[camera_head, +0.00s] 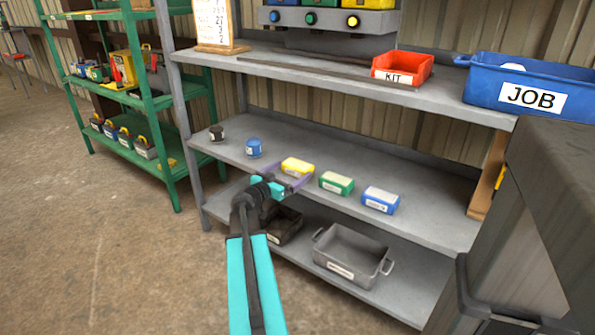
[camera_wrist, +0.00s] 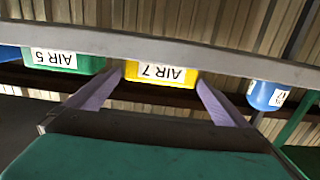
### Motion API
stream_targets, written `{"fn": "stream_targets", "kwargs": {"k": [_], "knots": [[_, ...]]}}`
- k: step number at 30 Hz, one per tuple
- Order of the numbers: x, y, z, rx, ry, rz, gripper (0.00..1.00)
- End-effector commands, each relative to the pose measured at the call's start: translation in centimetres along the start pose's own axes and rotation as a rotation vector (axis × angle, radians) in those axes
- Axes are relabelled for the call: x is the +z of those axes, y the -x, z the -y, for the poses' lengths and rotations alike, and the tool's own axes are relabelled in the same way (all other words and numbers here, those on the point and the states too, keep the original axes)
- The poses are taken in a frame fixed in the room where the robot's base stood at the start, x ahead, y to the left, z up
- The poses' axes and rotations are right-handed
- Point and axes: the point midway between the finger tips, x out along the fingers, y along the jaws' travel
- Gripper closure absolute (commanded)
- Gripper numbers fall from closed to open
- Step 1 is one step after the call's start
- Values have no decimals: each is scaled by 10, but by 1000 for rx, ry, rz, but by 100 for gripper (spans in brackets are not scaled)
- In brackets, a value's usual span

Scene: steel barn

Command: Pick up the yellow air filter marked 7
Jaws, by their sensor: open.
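The yellow air filter (camera_head: 297,166) sits on the middle grey shelf, left of a green and a blue filter. In the wrist view it appears upside down (camera_wrist: 160,74), with its white label reading AIR 7. My gripper (camera_head: 289,175) is in front of it, with the purple fingers open. In the wrist view the fingers (camera_wrist: 160,84) stand apart, one toward each side of the yellow filter. Whether they reach past its front face or touch it, I cannot tell.
On the same shelf are the green AIR 5 filter (camera_head: 336,183), a blue filter (camera_head: 381,199), a blue can (camera_head: 254,148) and a dark can (camera_head: 216,133). A grey bin (camera_head: 350,257) stands below; the upper shelf (camera_head: 300,75) overhangs.

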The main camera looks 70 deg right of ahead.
Motion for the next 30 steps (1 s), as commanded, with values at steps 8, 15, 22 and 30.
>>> {"fn": "stream_targets", "kwargs": {"k": [8,15,22,30], "knots": [[1,-4,0,1,0,0,0],[5,-28,1,2,0,-1,0],[3,-49,1,2,-1,0,0],[2,-52,0,1,0,1,0]]}}
